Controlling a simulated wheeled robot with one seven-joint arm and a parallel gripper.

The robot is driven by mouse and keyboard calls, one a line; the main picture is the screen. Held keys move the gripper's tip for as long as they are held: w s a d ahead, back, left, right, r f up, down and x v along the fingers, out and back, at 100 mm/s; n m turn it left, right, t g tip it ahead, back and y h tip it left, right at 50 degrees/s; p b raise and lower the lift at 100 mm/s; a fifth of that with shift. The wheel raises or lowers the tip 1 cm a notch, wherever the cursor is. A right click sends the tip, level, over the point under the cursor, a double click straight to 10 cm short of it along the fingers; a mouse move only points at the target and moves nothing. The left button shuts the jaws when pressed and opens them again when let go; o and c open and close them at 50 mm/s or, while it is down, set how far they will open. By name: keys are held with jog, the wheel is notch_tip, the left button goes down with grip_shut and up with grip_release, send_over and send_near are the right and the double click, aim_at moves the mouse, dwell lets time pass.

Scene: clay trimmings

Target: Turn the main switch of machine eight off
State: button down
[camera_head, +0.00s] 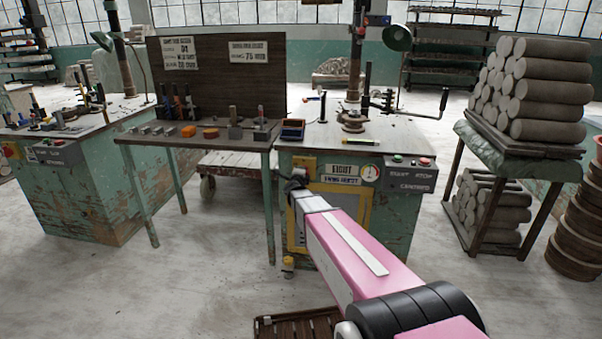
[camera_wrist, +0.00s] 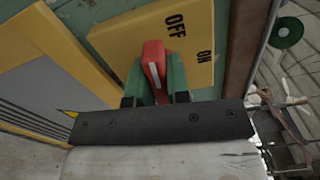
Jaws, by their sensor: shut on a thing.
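Machine eight (camera_head: 410,205) is a worn green cabinet with an "EIGHT" plate (camera_head: 341,170) and a yellow-framed front. Its main switch has a red handle (camera_wrist: 153,62) with a pale stripe, standing out from a yellow plate (camera_wrist: 112,40) marked OFF and ON. In the wrist view the handle sits beside the OFF lettering; I cannot tell which position it is set to. My gripper (camera_wrist: 157,88) is shut on the red handle, with a green finger on each side. In the head view my gripper (camera_head: 296,184) is at the cabinet's left front, and it and my arm hide the switch.
A table (camera_head: 140,135) with orange and grey pieces adjoins machine eight on the left. Another green machine (camera_head: 85,200) stands farther left. A rack of clay rolls (camera_head: 540,90) is on the right. A brown slatted thing (camera_head: 285,326) lies on the floor below my arm.

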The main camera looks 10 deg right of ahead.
jog(key=shift+f+n, duration=0.1)
jog(key=shift+n, duration=0.5)
jog(key=c, duration=1.1)
grip_release()
jog(key=v, duration=1)
jog(key=shift+s+a, duration=0.1)
jog(key=shift+s, duration=0.3)
